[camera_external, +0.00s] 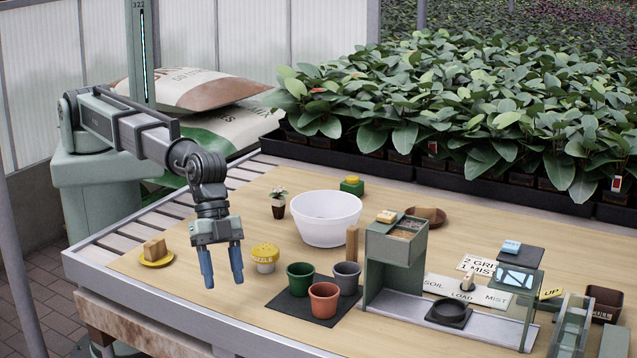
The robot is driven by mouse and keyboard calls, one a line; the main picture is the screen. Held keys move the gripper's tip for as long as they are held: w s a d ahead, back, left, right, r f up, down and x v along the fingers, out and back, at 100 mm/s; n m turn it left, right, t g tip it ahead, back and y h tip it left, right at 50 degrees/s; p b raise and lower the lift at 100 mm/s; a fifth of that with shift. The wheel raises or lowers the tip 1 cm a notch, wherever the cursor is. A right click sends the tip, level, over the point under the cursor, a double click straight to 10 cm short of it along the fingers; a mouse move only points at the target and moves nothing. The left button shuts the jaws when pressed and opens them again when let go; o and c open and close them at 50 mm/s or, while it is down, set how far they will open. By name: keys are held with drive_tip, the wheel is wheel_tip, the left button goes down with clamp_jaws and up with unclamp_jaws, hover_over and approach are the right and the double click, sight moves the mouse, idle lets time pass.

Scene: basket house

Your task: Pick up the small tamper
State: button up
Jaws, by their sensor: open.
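My gripper (223,277) hangs over the left part of the table. Its two blue fingers point down, apart, with nothing between them. A small upright wooden peg (467,283) with a rounded top stands by the white label strip on the right; it looks like the small tamper, but it is too small to be sure. My gripper is far to the left of it. A plain upright wooden block (352,245) stands between the bowl and the green-grey stand.
A yellow-topped pot (264,255) and three pots on a dark mat (289,307) stand right of my gripper. A white bowl (326,222) is behind them. A tall green-grey stand (374,262) rises left of the peg.

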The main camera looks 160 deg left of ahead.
drive_tip(key=s+a+r+n+g+y, duration=0.1)
drive_tip(key=s+a+r+n, duration=0.15)
drive_tip(key=a, duration=0.55)
drive_tip(key=s+a+r+n+y, duration=0.1)
drive_tip(key=s+a+r, duration=0.25)
drive_tip(key=a, duration=0.35)
drive_tip(key=n+g, duration=0.2)
approach(347, 231)
drive_tip(key=shift+y, duration=0.4)
drive_tip(key=shift+s+x, duration=0.2)
drive_tip(key=shift+x, duration=2)
drive_tip(key=shift+s+x, duration=0.15)
drive_tip(key=shift+x, duration=2.1)
drive_tip(key=shift+s+x, duration=0.2)
drive_tip(key=shift+x, duration=2)
drive_tip(key=shift+d+f, duration=0.15)
drive_tip(key=shift+d, duration=0.05)
clamp_jaws()
